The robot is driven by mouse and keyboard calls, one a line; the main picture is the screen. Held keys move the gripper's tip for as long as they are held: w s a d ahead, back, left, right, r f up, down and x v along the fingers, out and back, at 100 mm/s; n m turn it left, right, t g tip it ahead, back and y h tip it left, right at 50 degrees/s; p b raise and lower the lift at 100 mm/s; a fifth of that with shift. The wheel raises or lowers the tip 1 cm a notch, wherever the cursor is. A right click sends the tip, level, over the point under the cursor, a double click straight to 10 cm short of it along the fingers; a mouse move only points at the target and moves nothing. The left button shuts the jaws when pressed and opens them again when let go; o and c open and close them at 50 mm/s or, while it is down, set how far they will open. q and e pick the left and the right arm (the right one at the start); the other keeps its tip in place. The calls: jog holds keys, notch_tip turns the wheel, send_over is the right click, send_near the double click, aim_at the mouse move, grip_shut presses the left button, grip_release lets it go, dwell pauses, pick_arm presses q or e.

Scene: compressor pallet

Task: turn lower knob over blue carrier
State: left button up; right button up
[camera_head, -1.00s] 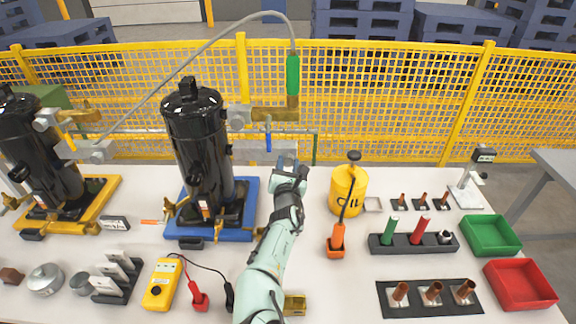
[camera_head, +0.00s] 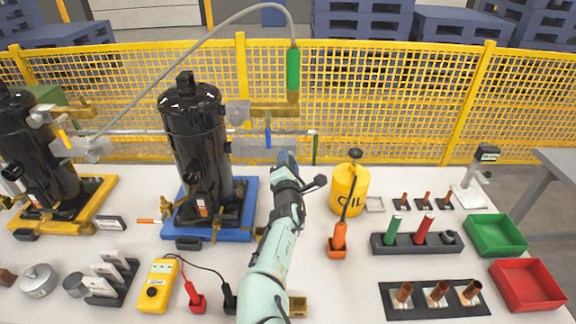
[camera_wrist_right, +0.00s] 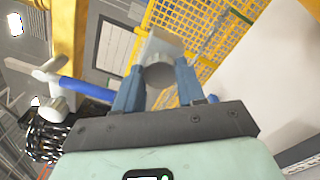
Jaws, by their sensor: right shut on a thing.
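The blue carrier (camera_head: 240,235) bears a black compressor (camera_head: 195,130). Above it, at two heights, are a brass upper fitting (camera_head: 262,111) and a grey lower valve body (camera_head: 249,147) with a blue lever (camera_head: 268,134). My right gripper (camera_head: 285,158) is at the right end of the lower body, and hides the lower knob in the head view. In the right wrist view, the round grey knob (camera_wrist_right: 159,75) sits between the two blue fingers, which are shut on it; the blue lever (camera_wrist_right: 88,90) is to its left. My left gripper is not in view.
A yellow meter (camera_head: 157,286) with leads lies at front left. A grey hose (camera_head: 200,50) arches overhead to a green sleeve (camera_head: 293,70). A yellow fence (camera_head: 390,100) runs behind.

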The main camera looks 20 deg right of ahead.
jog(key=shift+a+f+m+b, duration=0.1)
jog(key=shift+m+b, duration=0.45)
jog(key=shift+m, duration=7.05)
jog(key=shift+f+m+b, duration=0.1)
jog(key=shift+m+b, duration=0.45)
jog(key=shift+m, duration=7.05)
jog(key=o, duration=1.1)
jog(key=shift+c, duration=0.2)
jog(key=shift+r, duration=0.1)
